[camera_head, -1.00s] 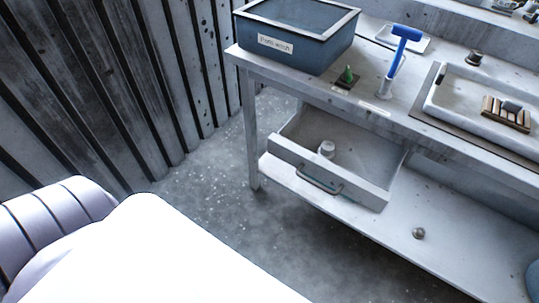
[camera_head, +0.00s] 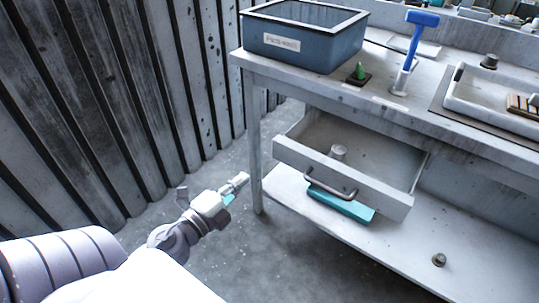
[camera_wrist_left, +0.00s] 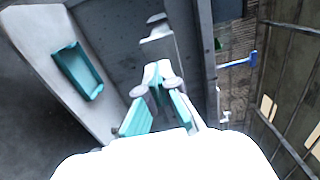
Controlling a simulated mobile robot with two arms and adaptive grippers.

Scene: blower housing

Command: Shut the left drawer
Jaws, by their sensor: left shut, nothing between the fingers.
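The left drawer (camera_head: 385,190) hangs under the workbench, pulled open, with its grey front and curved metal handle (camera_head: 330,190) facing me. A small grey cylindrical piece (camera_head: 338,152) lies inside it. My left gripper (camera_head: 240,182) is shut and empty. In the head view it is left of the drawer front, clearly apart from the handle, near the front left table leg. Its teal-padded fingers (camera_wrist_left: 155,75) also show in the left wrist view. There I cannot clearly make out the drawer front. My right gripper is not in view.
A teal tray (camera_head: 345,205) lies on the lower shelf (camera_head: 400,250) below the drawer front; a small knob-like part (camera_head: 439,260) sits farther right. A blue bin (camera_head: 303,45) and blue-handled tool (camera_head: 413,45) stand on the bench. A ribbed wall (camera_head: 120,110) rises at left.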

